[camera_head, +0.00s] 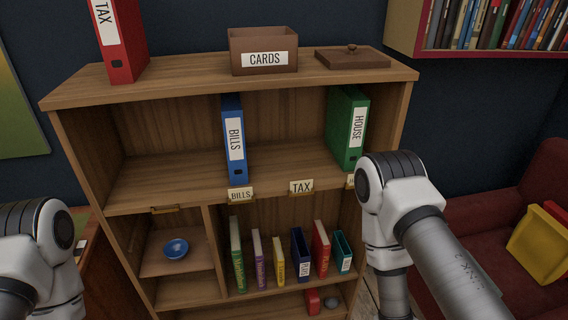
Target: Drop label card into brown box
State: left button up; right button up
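The brown box (240,64) marked CARDS stands open-topped on the shelf's top board; its inside bottom is hidden. Its lid (352,58) with a small knob lies beside it on the right. A BILLS label card (240,195) and a TAX label card (301,187) sit on the front edge of the middle shelf. A third card (350,180) at the right is mostly hidden behind my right arm. Both arms show at the lower left and right, but neither gripper's fingers are in view.
A red TAX binder (121,40) stands on top at the left. A blue BILLS binder (233,140) and green HOUSE binder (347,128) stand on the middle shelf (170,175). Several books and a blue bowl (176,249) are below. An empty brass holder (163,209) is at the left.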

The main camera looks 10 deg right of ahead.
aim_at(257, 70)
jog(key=l+z, duration=0.1)
jog(key=l, duration=0.35)
jog(key=i+l+z, duration=0.1)
jog(key=l, duration=0.3)
jog(key=i+l+z, duration=0.1)
jog(key=l, duration=0.3)
jog(key=l+z, duration=0.1)
jog(key=l, duration=0.35)
jog(key=i+l+z, duration=0.1)
jog(key=l, duration=0.3)
jog(key=i, duration=0.05)
